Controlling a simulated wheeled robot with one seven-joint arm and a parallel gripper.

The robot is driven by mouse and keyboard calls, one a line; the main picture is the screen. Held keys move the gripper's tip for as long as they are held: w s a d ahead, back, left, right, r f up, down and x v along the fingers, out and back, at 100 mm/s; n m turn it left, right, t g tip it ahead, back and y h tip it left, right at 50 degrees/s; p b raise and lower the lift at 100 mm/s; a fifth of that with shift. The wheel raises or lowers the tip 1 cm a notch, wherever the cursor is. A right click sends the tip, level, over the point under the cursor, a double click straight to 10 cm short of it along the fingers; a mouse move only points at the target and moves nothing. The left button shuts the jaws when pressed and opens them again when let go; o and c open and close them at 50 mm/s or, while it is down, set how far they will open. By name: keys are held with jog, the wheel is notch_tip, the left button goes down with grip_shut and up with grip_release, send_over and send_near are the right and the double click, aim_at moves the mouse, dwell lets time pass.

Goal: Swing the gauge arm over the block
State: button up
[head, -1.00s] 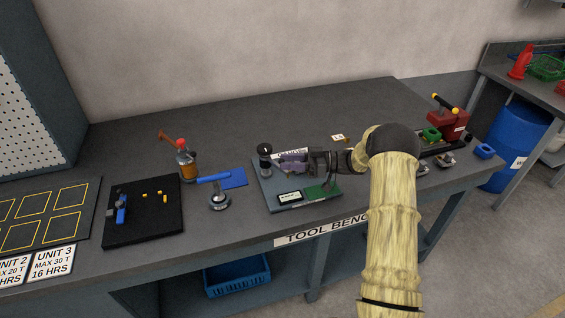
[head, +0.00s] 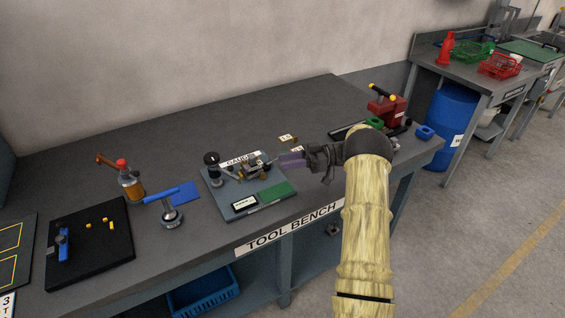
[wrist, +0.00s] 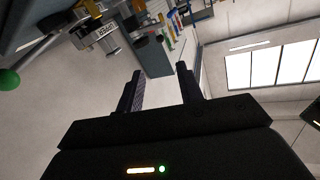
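The gauge station is a grey-blue plate (head: 222,200) on the bench, with a GAUGE label, a small display (head: 244,204) and a green pad (head: 277,193). A post with a black knob (head: 211,159) stands at its back left. A small dark and brass assembly (head: 254,168) sits right of the post; I cannot tell clearly which part is the gauge arm and which the block. My gripper (head: 284,160) is at the plate's right side, its purple fingers pointing left toward the assembly. In the wrist view the fingers (wrist: 160,70) are apart with nothing between them.
A red device (head: 385,109) and green and blue pieces stand to the right. The back of the bench is clear.

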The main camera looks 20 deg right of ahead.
jog(key=shift+w+a+r, duration=0.15)
jog(key=shift+w+r, duration=0.05)
jog(key=c, duration=0.6)
jog(key=w+a+r+m+t+h, duration=0.1)
jog(key=w+t, duration=0.1)
jog(key=w+a+r+m+t+h, duration=0.1)
jog(key=w+r+t, duration=0.1)
jog(key=w+a+r+m+t+h, duration=0.1)
jog(key=w+a+r+t, duration=0.1)
jog(key=t, duration=0.1)
jog(key=shift+w+r, duration=0.25)
jog(key=shift+w, duration=0.05)
grip_shut()
jog(key=s+a+f+m+g+h, duration=0.1)
jog(key=s+h, duration=0.4)
jog(key=s, duration=0.6)
jog(key=s+a+f+m+g+h, duration=0.2)
jog(key=s+m+h, duration=0.3)
jog(key=s, duration=0.7)
jog(key=s+a+f+m+g+h, duration=0.2)
jog(key=s+m+g+h, duration=0.1)
jog(key=s, duration=0.8)
jog(key=shift+s+a+m+g+h, duration=0.15)
jog(key=shift+s+m+g+h, duration=0.15)
jog(key=shift+m+h, duration=0.75)
jog(key=shift+w, duration=0.2)
